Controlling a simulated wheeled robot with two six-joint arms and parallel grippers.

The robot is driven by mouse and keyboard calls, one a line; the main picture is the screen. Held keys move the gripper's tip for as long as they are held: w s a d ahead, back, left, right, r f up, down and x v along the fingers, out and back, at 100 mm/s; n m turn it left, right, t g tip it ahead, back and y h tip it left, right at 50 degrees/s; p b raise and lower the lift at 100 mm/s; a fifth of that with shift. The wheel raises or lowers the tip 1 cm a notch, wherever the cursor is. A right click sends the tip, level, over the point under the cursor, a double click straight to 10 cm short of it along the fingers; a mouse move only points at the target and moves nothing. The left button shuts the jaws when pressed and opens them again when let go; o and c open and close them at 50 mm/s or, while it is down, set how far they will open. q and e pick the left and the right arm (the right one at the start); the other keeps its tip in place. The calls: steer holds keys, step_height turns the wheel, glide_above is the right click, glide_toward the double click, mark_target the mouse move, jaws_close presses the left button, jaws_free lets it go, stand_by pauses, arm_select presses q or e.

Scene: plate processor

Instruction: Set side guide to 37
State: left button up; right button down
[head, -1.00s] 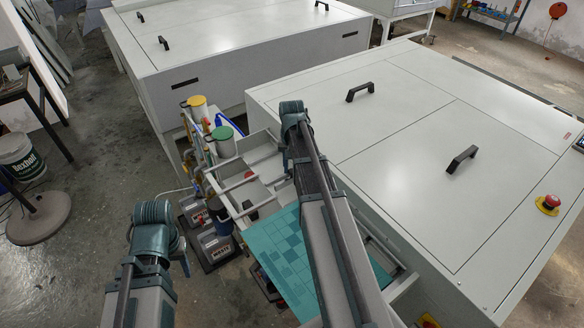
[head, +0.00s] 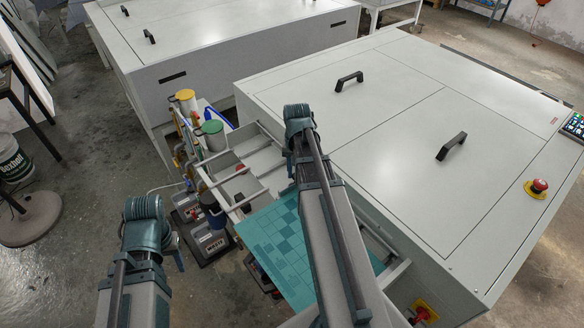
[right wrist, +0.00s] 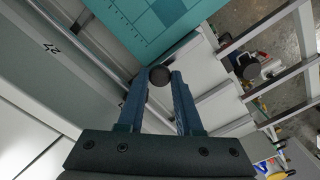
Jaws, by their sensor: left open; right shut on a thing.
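In the right wrist view, my right gripper (right wrist: 159,100) is shut on a round black knob (right wrist: 159,76), with one blue finger on each side of it. The knob sits by the edge of a teal plate (right wrist: 160,22), beside a light grey bar. A small number mark (right wrist: 51,48) is on the grey surface to the left; I cannot read it surely. In the head view, the teal plate (head: 268,245) lies on the machine's infeed, and my right arm hides the right gripper and knob. My left gripper (head: 177,248) is open and empty, partly hidden by its arm, above the floor.
The large processor (head: 400,110) has black handles and a red emergency stop (head: 537,187). Another red stop (head: 423,312) is low at its front. Canisters with a yellow lid (head: 185,95) and a green lid (head: 212,127) stand left of the infeed.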

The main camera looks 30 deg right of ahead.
steer(key=c, duration=0.6)
jaws_free()
steer(key=shift+w, duration=0.1)
steer(key=shift+r, duration=0.2)
step_height(320, 180, up, 14)
steer(key=p, duration=1.3)
steer(key=shift+f+p, duration=0.25)
steer(key=shift+p, duration=0.15)
